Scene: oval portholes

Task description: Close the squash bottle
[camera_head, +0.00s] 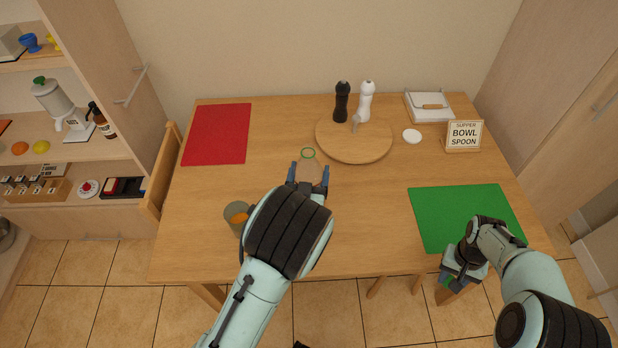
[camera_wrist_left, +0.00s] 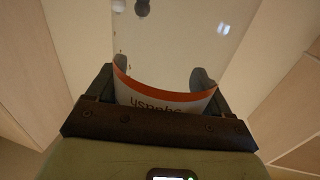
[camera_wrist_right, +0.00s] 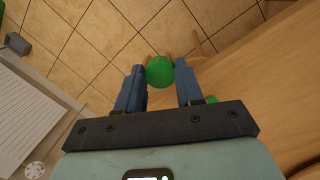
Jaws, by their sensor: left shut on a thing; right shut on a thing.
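The squash bottle (camera_head: 308,172) is clear, with a green ring at its open top, and stands at the left middle of the table. My left gripper (camera_head: 309,176) is shut around it. In the left wrist view the bottle's white label (camera_wrist_left: 165,102) with an orange-red band lies between the fingers. My right gripper (camera_wrist_right: 160,85) is shut on a round green cap (camera_wrist_right: 160,70). In the head view the right gripper (camera_head: 447,280) is at the table's front right edge, well apart from the bottle, and the cap is mostly hidden.
A glass with orange contents (camera_head: 236,213) stands just left of my left arm. A round board (camera_head: 350,148) holds black and white mills. A green mat (camera_head: 465,212), red mat (camera_head: 217,134) and supper sign (camera_head: 464,136) are on the table. The middle is clear.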

